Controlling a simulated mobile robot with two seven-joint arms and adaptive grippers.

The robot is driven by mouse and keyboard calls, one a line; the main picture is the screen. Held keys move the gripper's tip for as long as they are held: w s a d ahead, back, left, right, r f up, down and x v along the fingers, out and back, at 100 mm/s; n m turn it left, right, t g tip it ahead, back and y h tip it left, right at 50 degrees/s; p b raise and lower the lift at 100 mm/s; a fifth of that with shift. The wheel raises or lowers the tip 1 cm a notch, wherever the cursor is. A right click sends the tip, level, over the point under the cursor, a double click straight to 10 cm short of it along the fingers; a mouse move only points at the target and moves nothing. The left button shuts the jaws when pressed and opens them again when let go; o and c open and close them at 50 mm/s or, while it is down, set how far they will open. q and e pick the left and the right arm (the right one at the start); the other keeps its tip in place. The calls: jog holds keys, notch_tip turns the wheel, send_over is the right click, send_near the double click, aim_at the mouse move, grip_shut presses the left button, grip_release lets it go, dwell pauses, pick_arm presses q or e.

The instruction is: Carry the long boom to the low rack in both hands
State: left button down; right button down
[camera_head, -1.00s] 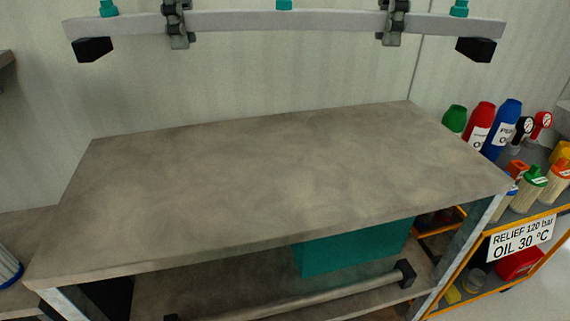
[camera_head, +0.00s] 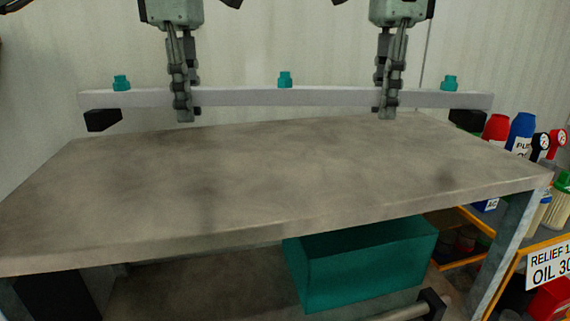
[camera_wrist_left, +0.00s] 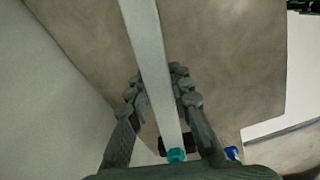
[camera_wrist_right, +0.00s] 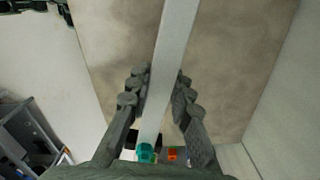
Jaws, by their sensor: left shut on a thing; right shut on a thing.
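The long boom (camera_head: 330,97) is a pale grey bar with teal fittings on top and a black block at each end. It hangs level across the head view, over the back part of a grey-brown bench top (camera_head: 270,180). My left gripper (camera_head: 184,112) is shut on it left of the middle, and my right gripper (camera_head: 387,110) is shut on it right of the middle. The boom runs between the fingers in the left wrist view (camera_wrist_left: 150,50) and the right wrist view (camera_wrist_right: 173,50). Whether it touches the bench, and which surface is the low rack, I cannot tell.
The bench top is bare. Under it are a teal box (camera_head: 365,262) and a dark-ended bar (camera_head: 432,303). At right stands an orange-edged cart with bottles (camera_head: 521,133), gauges and a sign (camera_head: 550,262). A pale wall is behind.

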aim_at(196, 153)
pick_arm(q)
jog(key=shift+f, duration=0.1)
pick_arm(e)
jog(key=shift+f, duration=0.1)
